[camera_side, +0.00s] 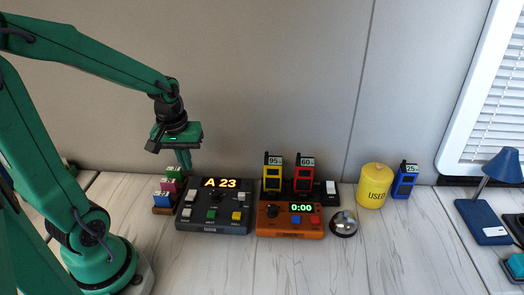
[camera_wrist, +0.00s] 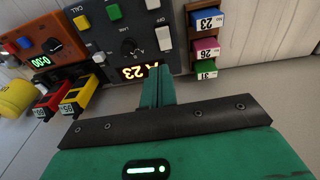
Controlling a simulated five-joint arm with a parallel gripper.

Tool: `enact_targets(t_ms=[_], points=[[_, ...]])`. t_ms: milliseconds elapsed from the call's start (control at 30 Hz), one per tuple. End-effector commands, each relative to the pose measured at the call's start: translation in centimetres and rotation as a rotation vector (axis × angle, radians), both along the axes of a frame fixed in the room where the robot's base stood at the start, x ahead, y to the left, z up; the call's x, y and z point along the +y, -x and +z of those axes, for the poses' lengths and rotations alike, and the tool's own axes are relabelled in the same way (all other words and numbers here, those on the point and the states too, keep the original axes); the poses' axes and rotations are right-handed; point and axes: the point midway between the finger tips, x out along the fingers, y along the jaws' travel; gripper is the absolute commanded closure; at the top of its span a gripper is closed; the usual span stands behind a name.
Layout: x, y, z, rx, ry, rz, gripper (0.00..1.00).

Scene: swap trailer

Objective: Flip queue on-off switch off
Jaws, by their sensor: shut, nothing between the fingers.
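The queue console is a dark grey box (camera_side: 212,226) with a lit display (camera_side: 219,183) reading A 23. It also fills the upper middle of the wrist view (camera_wrist: 145,64). A white rocker switch (camera_wrist: 164,38) beside an OFF label sits near the console's display end; it shows at the left in the side view (camera_side: 188,198). I cannot tell which way the rocker is tipped. My gripper (camera_side: 187,167) is shut and empty, pointing down above and behind the console's back left corner. Its green fingers (camera_wrist: 156,70) show near the display in the wrist view.
A rack of numbered blocks (camera_side: 162,209) stands close left of the console. An orange timer (camera_side: 290,232) reading 0:00 stands right, with yellow (camera_side: 272,180) and red (camera_side: 304,180) handsets behind it. A bell (camera_side: 344,223) and yellow USED canister (camera_side: 374,188) stand farther right. Front tabletop is clear.

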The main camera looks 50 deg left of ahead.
Motion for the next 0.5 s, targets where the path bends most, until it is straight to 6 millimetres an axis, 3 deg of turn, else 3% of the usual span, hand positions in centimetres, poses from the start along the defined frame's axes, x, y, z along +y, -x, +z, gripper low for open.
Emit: enact_targets(t_ms=[500], points=[[0.0, 0.0, -6.2, 0.005, 0.002, -0.001, 1.00]])
